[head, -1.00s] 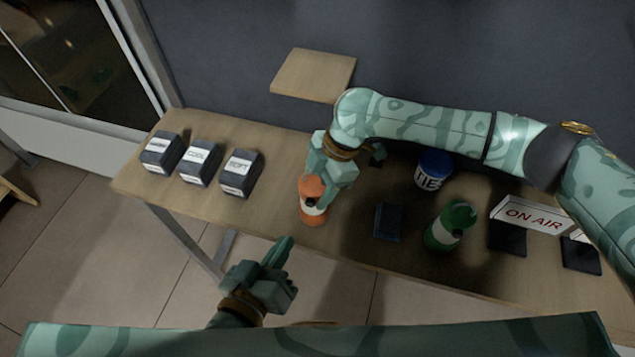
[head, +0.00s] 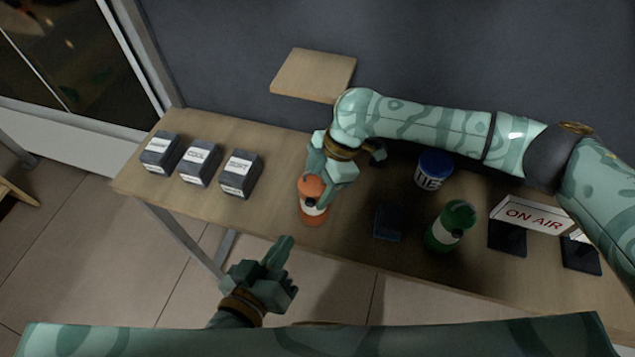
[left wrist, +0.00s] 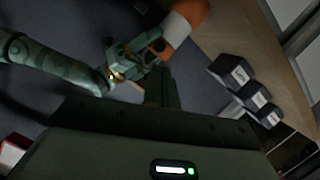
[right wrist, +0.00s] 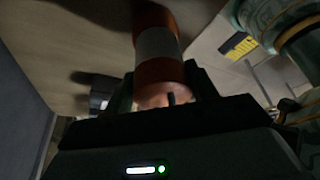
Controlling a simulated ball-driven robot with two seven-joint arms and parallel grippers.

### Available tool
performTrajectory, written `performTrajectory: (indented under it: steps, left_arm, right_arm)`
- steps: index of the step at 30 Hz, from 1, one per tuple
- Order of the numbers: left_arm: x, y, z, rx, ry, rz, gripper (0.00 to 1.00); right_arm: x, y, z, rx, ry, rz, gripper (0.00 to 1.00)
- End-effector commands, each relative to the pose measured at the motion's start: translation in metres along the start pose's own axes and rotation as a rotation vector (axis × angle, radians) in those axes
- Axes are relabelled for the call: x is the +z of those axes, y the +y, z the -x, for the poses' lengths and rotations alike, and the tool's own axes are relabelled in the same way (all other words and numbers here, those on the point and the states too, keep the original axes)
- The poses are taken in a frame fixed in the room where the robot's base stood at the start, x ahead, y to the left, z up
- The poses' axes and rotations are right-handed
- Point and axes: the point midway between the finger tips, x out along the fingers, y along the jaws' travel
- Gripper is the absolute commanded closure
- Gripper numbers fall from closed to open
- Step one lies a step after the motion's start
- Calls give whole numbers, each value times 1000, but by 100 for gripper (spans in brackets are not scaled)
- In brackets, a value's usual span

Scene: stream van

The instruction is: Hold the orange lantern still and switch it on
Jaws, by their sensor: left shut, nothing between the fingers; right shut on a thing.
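The orange lantern (head: 312,208), with a pale band around its middle, stands on the wooden table near its front edge. My right gripper (head: 318,178) is shut on it from above and behind. In the right wrist view the lantern (right wrist: 158,45) sits between the two fingers, with a small dark stub on its near end. My left gripper (head: 284,246) is shut and empty, in front of the table edge, below and left of the lantern and apart from it. In the left wrist view the lantern (left wrist: 186,20) shows beyond the fingers, beside my right gripper.
A green lantern (head: 450,226), a blue tin (head: 434,168) labelled TIES and a dark flat block (head: 388,222) stand right of it. An ON AIR sign (head: 533,215) is farther right. Several dark labelled boxes (head: 200,163) stand at left. A small shelf (head: 313,74) is behind.

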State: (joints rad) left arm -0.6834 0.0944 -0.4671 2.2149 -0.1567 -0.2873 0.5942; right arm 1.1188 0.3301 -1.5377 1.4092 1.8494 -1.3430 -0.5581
Motion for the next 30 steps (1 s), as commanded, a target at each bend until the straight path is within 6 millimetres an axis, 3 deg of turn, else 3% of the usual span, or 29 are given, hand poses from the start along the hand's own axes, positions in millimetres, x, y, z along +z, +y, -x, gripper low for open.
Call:
performTrajectory:
  steps: [4, 7, 12, 17, 20, 30]
  left_arm:
    - [-17, 3, -12, 70, 27, -95, 100]
    - [-18, 11, -19, 188, 0, -172, 100]
    - [2, 7, -18, 363, -133, -248, 100]
    - [30, -3, -3, 426, -262, -216, 100]
    - [33, 0, -3, 437, -274, -180, 100]
    - [17, -2, -45, 440, -266, -193, 100]
  right_arm:
    - [0, 0, 0, 1, 1, 0, 72]
    - [0, 0, 0, 1, 1, 0, 72]
    - [0, 0, 0, 1, 1, 0, 72]
    - [0, 0, 0, 0, 1, 0, 72]
    - [0, 0, 0, 0, 1, 0, 72]
    - [0, 0, 0, 1, 1, 0, 72]
